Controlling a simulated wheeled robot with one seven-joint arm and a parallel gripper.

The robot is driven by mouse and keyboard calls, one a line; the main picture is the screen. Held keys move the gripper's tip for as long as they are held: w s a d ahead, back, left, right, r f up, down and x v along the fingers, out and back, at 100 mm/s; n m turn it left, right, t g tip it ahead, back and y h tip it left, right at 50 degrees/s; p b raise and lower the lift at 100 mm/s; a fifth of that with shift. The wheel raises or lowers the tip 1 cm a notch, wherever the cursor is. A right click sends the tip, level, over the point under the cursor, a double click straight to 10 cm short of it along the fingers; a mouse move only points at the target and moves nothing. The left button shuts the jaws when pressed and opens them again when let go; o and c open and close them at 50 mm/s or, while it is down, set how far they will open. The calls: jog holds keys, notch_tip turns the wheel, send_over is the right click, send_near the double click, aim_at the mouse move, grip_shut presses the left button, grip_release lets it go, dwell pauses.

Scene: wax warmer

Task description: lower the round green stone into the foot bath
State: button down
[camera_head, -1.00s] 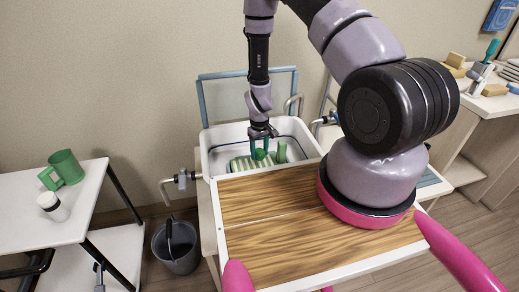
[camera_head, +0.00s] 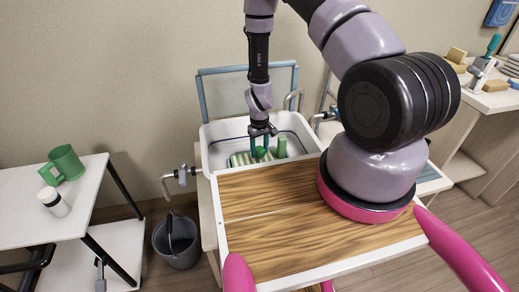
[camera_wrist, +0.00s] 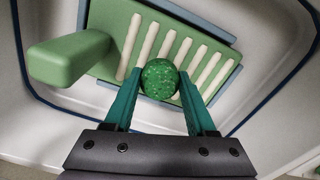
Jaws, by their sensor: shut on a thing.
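The round green stone (camera_wrist: 160,79) is speckled and sits between the teal fingertips of my gripper (camera_wrist: 160,100), which is shut on it in the wrist view. In the head view my gripper (camera_head: 262,148) reaches down inside the white foot bath (camera_head: 215,160); the stone is hard to make out there. In the wrist view, the foot bath (camera_wrist: 50,120) holds a green rack with cream bars (camera_wrist: 205,70) beneath the stone. I cannot tell whether the stone touches the bars. A green upright block (camera_wrist: 70,57) stands at the rack's left in the wrist view.
A wood-grained board (camera_head: 290,225) lies in front of the bath. A tap (camera_head: 180,177) is at the bath's left. A grey bucket (camera_head: 177,243) stands on the floor. A white table (camera_head: 30,220) at left holds a green mug (camera_head: 66,163) and a white jar (camera_head: 53,201).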

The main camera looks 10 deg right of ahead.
jog(key=shift+f, duration=1.3)
dwell(0.4)
jog(key=shift+c, duration=0.7)
grip_release()
notch_tip(320, 180, up, 11)
jog(key=shift+w+r, duration=0.1)
jog(key=shift+r, duration=0.05)
notch_tip(320, 180, up, 14)
jog(key=w+m+t+y, duration=0.1)
jog(key=w+m, duration=0.1)
jog(key=w, duration=0.1)
notch_tip(320, 180, up, 16)
jog(key=m+t, duration=0.2)
send_over(259, 148)
jog(key=d, duration=0.2)
jog(key=s+d+r+m+t, duration=0.2)
jog(key=s+r, duration=0.7)
jog(key=r, duration=0.1)
jog(key=s+d+r+m+t+y, duration=0.1)
jog(key=s+d+r+t, duration=0.1)
jog(key=s+r, duration=0.8)
jog(key=shift+s+r+m, duration=0.25)
jog(key=shift+r+m, duration=0.05)
jog(key=shift+m, duration=0.1)
